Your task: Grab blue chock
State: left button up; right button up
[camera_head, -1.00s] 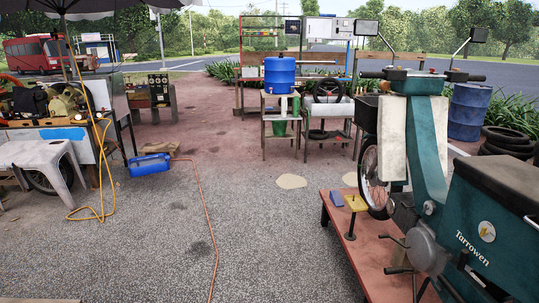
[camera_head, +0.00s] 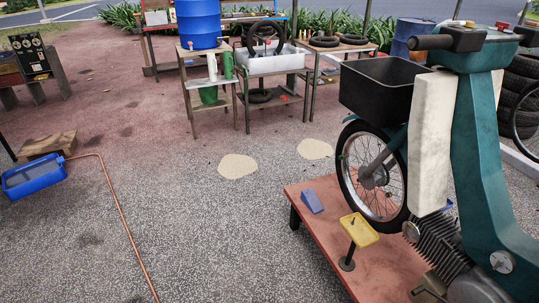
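The blue chock (camera_head: 312,201) is a small wedge. It lies on the far left part of the low reddish platform (camera_head: 325,243), just left of the motorcycle's front wheel (camera_head: 372,175), with a gap between them. Nothing covers it. Neither of my grippers shows in the head view.
A yellow tray on a black stand (camera_head: 359,229) rises from the platform in front of the chock. The teal motorcycle (camera_head: 486,160) with a black basket (camera_head: 380,84) fills the right side. An orange hose (camera_head: 121,214) runs across open gravel on the left. Tables stand behind.

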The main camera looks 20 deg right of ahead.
aim_at(308, 197)
jog(key=i+z, duration=0.2)
jog(key=i, duration=0.25)
jog(key=i+j+z, duration=0.15)
jog(key=i, duration=0.35)
jog(key=i+j+z, duration=0.2)
jog(key=i, duration=0.25)
